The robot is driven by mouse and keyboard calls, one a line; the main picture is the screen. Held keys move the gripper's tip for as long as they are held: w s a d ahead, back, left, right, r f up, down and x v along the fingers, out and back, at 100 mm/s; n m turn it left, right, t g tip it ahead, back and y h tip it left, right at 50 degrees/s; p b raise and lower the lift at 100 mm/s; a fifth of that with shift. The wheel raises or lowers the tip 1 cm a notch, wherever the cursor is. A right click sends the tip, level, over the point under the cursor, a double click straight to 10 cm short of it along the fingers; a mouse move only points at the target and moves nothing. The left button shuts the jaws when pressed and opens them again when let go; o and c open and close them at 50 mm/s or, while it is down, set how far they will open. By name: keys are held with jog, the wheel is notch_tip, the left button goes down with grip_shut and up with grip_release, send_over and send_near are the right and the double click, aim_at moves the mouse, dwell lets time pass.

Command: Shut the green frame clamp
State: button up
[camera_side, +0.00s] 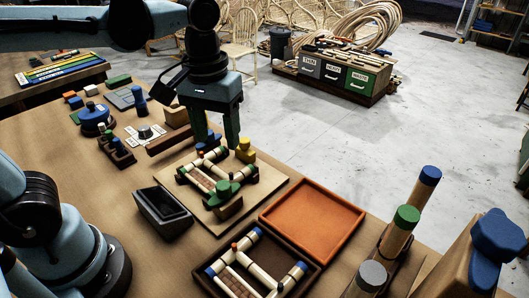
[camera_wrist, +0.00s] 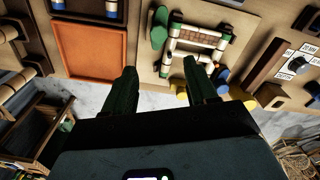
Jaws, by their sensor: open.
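The green frame clamp (camera_side: 224,188) stands at the near end of a small rattan frame (camera_side: 198,178) on a wooden board (camera_side: 265,184). In the wrist view its green knob (camera_wrist: 159,35) is left of the frame (camera_wrist: 197,40); I cannot tell whether the clamp is open or shut. My gripper (camera_side: 217,146) is open and empty, with its green fingers pointing down over the far side of the board. It sits beyond the green clamp, apart from it. In the wrist view the space between the fingertips (camera_wrist: 159,66) lies over the board beside the frame.
A yellow knob (camera_side: 245,151) and a blue knob (camera_side: 209,138) stand close to my fingers. A dark bin (camera_side: 162,212) is left of the board. An orange-lined tray (camera_side: 314,220) is at the right, with upright rattan poles (camera_side: 397,232) beyond it.

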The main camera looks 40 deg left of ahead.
aim_at(224, 183)
jog(key=shift+d+f, duration=0.15)
jog(key=shift+f, duration=5.8)
jog(key=shift+c, duration=0.3)
jog(key=c, duration=1)
